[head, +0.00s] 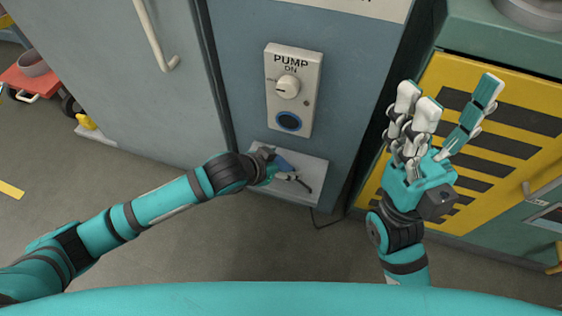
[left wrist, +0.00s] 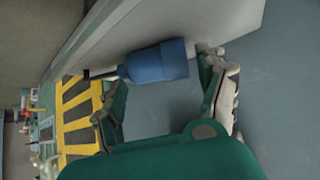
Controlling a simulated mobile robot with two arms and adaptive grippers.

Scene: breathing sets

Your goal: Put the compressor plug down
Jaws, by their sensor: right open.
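The blue compressor plug (head: 284,164) is at the small grey shelf (head: 312,172) below the pump panel. In the left wrist view the plug (left wrist: 157,63) lies against the pale shelf face, with a dark cable at its left end. My left gripper (head: 280,174) is at the shelf, right by the plug. In the left wrist view its two fingers (left wrist: 165,88) are spread apart, with a gap visible between them and the plug. My right gripper (head: 447,118) is raised and open, empty, well to the right of the shelf.
The pump panel (head: 293,90) with a knob and a blue round socket is mounted above the shelf. A yellow and black striped panel (head: 490,140) is at the right, behind my right gripper. A red cart (head: 38,80) stands at the far left. The floor in front is clear.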

